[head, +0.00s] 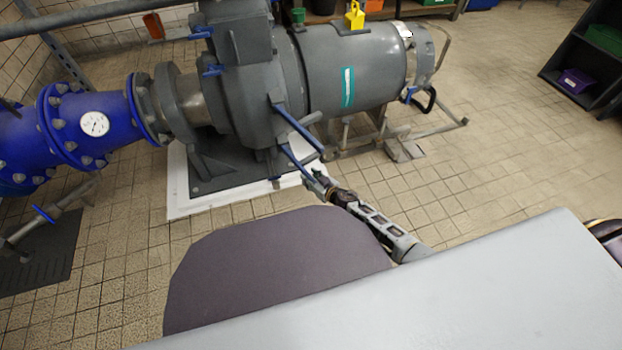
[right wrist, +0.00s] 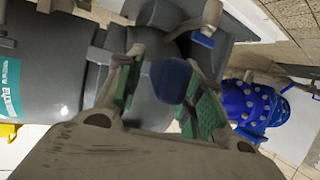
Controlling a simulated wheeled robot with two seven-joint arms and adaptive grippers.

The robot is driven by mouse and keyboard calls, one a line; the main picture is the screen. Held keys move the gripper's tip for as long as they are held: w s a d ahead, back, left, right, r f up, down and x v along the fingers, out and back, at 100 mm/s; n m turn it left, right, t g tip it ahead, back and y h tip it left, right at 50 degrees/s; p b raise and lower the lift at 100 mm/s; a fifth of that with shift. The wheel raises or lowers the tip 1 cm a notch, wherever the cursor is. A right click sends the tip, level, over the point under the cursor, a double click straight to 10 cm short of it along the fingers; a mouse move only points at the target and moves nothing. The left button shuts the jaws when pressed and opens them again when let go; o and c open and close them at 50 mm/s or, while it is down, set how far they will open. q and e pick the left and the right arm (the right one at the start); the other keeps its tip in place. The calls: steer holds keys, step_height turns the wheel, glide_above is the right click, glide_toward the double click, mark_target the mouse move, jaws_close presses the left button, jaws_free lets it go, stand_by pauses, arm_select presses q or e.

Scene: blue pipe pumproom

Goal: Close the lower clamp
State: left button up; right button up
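The grey pump housing (head: 250,85) carries clamps with blue handles. An upper blue handle (head: 298,127) and a lower blue handle (head: 297,163) both stick out from its near side towards the lower right. My right gripper (head: 318,184) is at the outer end of the lower handle. In the right wrist view, the rounded blue handle end (right wrist: 171,80) lies between the green-padded fingers of the right gripper (right wrist: 163,95). The fingers are spread, and I see no clear grip on the handle. The clamp's base is hard to make out. My left gripper is not in view.
The pump's motor (head: 355,75) extends to the right, with a metal stand (head: 400,140) beneath. A blue pipe (head: 95,120) with a gauge joins at the left. A dark shelf (head: 590,65) stands at the far right. The tiled floor (head: 480,170) at right is free.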

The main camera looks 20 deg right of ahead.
jaws_close()
steer(key=shift+d, duration=0.15)
stand_by(0.4)
